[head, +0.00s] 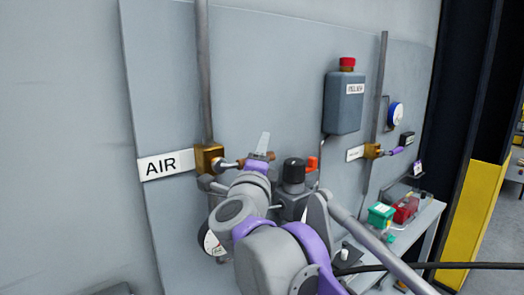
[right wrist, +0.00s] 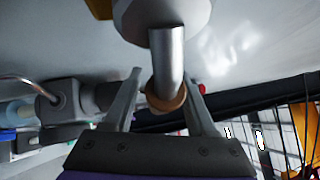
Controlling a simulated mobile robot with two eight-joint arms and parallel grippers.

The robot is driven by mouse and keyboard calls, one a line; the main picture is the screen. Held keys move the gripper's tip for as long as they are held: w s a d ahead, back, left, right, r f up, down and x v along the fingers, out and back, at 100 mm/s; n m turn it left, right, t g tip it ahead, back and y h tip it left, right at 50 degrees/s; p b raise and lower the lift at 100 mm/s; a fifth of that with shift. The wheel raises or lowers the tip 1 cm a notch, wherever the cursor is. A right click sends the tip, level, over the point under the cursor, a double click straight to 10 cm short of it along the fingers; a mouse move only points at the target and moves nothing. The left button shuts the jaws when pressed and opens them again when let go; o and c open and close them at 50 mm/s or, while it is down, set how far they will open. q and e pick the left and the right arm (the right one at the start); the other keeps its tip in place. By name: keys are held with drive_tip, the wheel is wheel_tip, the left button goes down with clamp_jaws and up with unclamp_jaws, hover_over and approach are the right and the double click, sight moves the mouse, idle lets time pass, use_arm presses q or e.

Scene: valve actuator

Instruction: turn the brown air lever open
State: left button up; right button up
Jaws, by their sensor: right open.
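The AIR sign (head: 163,165) is on the grey panel at the left. Beside it a brass valve block (head: 208,159) sits on a vertical pipe. The air lever (head: 229,164) sticks out from this block towards my right gripper (head: 258,153). In the right wrist view the lever is a metal rod (right wrist: 167,60) with a brown end (right wrist: 166,101). This end lies between the two spread fingers of my right gripper (right wrist: 161,106). A gap shows at the left finger; the right finger is close, and I cannot tell if it touches. My left gripper is in neither view.
Right of my arm are a black-capped device (head: 294,172) and an orange piece (head: 312,163). A grey red-capped tank (head: 345,102) hangs on the panel. A bench (head: 420,222) holds green and red boxes.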

clamp_jaws()
idle(1.4)
